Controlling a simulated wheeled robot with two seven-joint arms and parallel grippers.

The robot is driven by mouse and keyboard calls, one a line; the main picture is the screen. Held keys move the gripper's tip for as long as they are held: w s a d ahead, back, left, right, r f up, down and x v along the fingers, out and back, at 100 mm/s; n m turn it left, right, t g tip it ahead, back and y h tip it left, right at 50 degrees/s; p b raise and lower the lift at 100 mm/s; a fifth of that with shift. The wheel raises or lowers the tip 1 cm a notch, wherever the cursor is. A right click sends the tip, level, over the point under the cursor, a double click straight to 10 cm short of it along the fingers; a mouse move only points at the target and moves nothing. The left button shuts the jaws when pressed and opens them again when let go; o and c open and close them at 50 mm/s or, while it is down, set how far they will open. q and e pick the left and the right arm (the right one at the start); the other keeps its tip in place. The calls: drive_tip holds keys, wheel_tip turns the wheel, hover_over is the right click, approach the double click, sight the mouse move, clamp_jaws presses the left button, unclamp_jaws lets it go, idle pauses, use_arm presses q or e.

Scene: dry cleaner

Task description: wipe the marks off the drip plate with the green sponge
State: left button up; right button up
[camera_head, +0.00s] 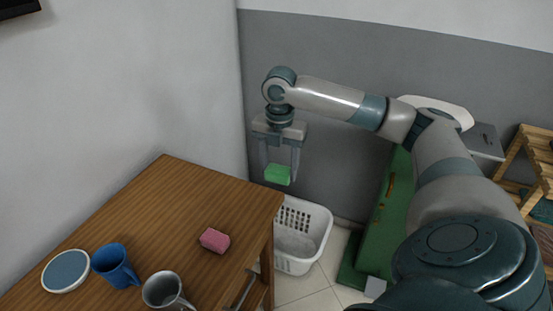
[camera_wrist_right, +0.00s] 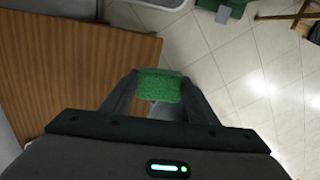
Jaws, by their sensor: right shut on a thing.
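The green sponge (camera_head: 278,175) is held between the fingertips of my right gripper (camera_head: 279,168). It hangs in the air beyond the far right corner of the wooden table, above a white basket. In the right wrist view the sponge (camera_wrist_right: 160,85) sits between the two fingers of the gripper (camera_wrist_right: 158,90). A round plate with a white rim and grey-blue face (camera_head: 66,271), possibly the drip plate, lies at the table's left. I cannot make out marks on it. My left gripper is not in view.
On the wooden table (camera_head: 165,215) stand a blue mug (camera_head: 115,264), a grey metal mug (camera_head: 164,290) and a pink sponge (camera_head: 214,240). The white basket (camera_head: 318,232) stands on the floor right of the table. Walls border the table's far side. The table's far half is clear.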

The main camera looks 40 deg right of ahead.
drive_tip(key=o, duration=0.3)
drive_tip(key=shift+c, duration=1.1)
drive_tip(key=shift+a+f+m, duration=0.2)
drive_tip(key=shift+a+m, duration=0.1)
drive_tip(key=shift+a, duration=0.2)
drive_tip(key=s+a+f+m, duration=0.2)
drive_tip(key=s+a+m, duration=0.2)
drive_tip(key=a+m, duration=0.7)
drive_tip(key=s+a+f+m, duration=0.2)
drive_tip(key=s+a+m, duration=0.2)
drive_tip(key=a+m, duration=0.7)
drive_tip(key=shift+s+a+m, duration=0.2)
drive_tip(key=shift+a+m, duration=0.1)
drive_tip(key=shift+a, duration=1.05)
